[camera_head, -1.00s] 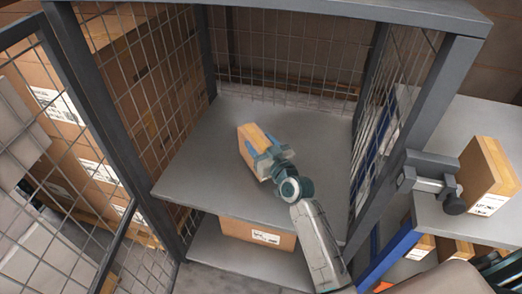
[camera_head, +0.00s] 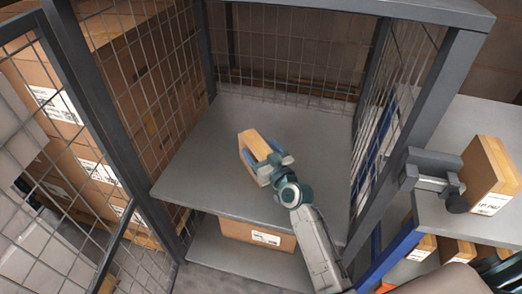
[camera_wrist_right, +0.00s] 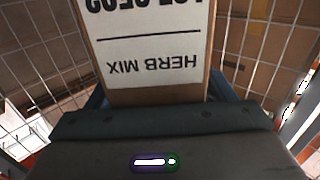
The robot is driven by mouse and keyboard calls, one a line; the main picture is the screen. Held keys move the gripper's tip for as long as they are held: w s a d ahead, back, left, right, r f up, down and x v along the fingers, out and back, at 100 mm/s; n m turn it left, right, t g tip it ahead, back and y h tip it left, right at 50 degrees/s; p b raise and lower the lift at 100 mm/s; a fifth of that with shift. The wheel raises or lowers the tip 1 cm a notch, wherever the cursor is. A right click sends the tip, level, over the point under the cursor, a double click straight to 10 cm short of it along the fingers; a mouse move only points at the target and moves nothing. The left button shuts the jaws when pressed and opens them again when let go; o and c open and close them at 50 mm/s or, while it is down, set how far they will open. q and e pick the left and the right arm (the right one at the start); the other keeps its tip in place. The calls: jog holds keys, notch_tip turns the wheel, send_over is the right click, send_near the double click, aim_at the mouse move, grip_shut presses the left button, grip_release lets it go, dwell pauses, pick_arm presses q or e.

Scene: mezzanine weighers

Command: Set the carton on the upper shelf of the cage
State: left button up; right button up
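The carton (camera_head: 258,145), a small brown box, is inside the cage over the middle of the grey upper shelf (camera_head: 200,165). My right gripper (camera_head: 265,160) reaches in from the front right, with its blue fingers on both sides of the carton. In the right wrist view the carton (camera_wrist_right: 150,92) fills the space between the fingers, its white label reading "HERB MIX" upside down. The gripper looks shut on it. I cannot tell whether the carton's underside touches the shelf. My left gripper is out of view.
Mesh walls and grey posts (camera_head: 445,110) enclose the shelf, with a mesh door (camera_head: 60,150) at left. A larger carton (camera_head: 258,233) sits on the lower shelf. Another carton (camera_head: 488,172) stands on a grey surface at right, near a latch (camera_head: 430,172). The upper shelf around the held carton is clear.

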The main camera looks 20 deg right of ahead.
jog(key=shift+s+r, duration=0.1)
jog(key=s, duration=0.3)
jog(key=shift+d, duration=0.35)
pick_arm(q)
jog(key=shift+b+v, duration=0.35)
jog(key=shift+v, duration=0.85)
pick_arm(e)
jog(key=s+d, duration=0.1)
jog(key=s, duration=0.7)
jog(key=shift+s+d, duration=0.3)
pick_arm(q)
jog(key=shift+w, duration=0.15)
